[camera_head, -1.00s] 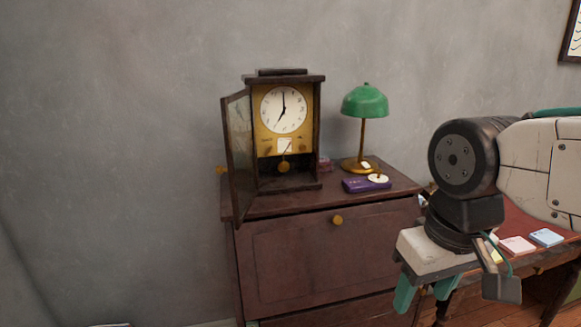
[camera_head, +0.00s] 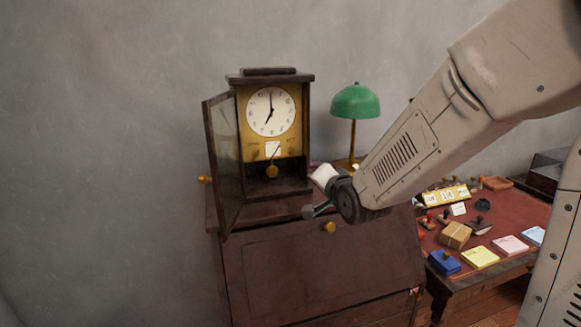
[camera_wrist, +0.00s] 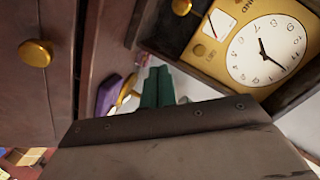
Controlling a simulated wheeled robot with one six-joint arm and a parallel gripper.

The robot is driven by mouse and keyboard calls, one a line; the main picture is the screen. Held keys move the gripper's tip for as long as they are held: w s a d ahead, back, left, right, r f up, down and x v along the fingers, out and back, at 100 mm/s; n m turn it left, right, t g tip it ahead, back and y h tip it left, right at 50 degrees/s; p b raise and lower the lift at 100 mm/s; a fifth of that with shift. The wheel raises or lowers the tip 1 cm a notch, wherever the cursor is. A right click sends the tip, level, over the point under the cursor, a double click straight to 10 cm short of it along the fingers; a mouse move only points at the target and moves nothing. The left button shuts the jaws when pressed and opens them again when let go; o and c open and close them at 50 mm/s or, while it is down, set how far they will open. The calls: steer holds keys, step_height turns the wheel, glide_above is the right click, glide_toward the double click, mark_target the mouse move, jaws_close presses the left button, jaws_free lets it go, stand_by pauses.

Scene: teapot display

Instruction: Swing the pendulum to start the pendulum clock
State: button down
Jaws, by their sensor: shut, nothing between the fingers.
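The pendulum clock (camera_head: 271,108) stands on the dark cabinet with its glass door (camera_head: 223,155) swung open to the left. Its gold pendulum bob (camera_head: 272,171) hangs below the dial, slightly left of its rod's top. The bob also shows at the top edge of the wrist view (camera_wrist: 181,6), with the dial (camera_wrist: 266,50) to its right. My gripper's teal fingers (camera_wrist: 158,72) are together and empty in the wrist view, apart from the bob.
A green lamp (camera_head: 356,101) stands right of the clock, partly behind my arm. A purple item (camera_wrist: 108,94) lies near my fingers in the wrist view. The cabinet has a gold knob (camera_head: 330,227). A red-topped desk (camera_head: 490,226) with stamps and note pads is at the right.

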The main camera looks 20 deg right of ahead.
steer(key=w+m+t+y, duration=0.1)
steer(key=w+t, duration=0.1)
steer(key=w, duration=0.1)
steer(key=shift+w+a+r, duration=0.1)
steer(key=shift+w+a, duration=0.05)
steer(key=shift+w+a+m+t, duration=0.15)
steer(key=shift+w+m+t, duration=0.15)
steer(key=shift+w, duration=0.3)
glide_above(286, 186)
steer(key=s+d, duration=0.1)
steer(key=d, duration=0.3)
steer(key=shift+a, duration=0.25)
steer(key=a, duration=0.1)
steer(key=w+a+f, duration=0.1)
steer(key=shift+a+f, duration=0.3)
steer(key=shift+a, duration=0.1)
steer(key=shift+a+f, duration=0.25)
steer(key=shift+a, duration=0.1)
